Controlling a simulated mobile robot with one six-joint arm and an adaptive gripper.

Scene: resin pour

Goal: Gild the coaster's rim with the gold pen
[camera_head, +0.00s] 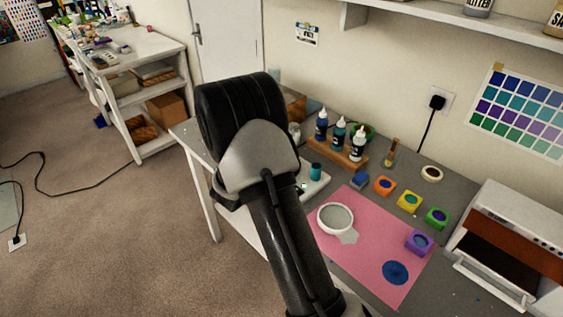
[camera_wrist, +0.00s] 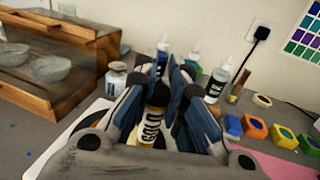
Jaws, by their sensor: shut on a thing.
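The gold pen (camera_wrist: 151,124), a white and yellow-gold cylinder with "GOLD" on its label, is between the fingers of my gripper (camera_wrist: 163,86) in the wrist view. My gripper is shut on it. In the head view my own arm hides the gripper and the pen. A dark blue disc, apparently the coaster (camera_head: 395,272), lies flat on the pink mat (camera_head: 362,272) near its front right. It does not show in the wrist view. I cannot make out its rim finish.
A round pale mould (camera_head: 335,217) with a grey patch beside it and a purple cup holder (camera_head: 419,241) are on the mat. Bottles stand in a wooden rack (camera_head: 338,155). A toaster oven (camera_head: 513,247) is at right. A glass-fronted wooden cabinet (camera_wrist: 60,62) is left in the wrist view.

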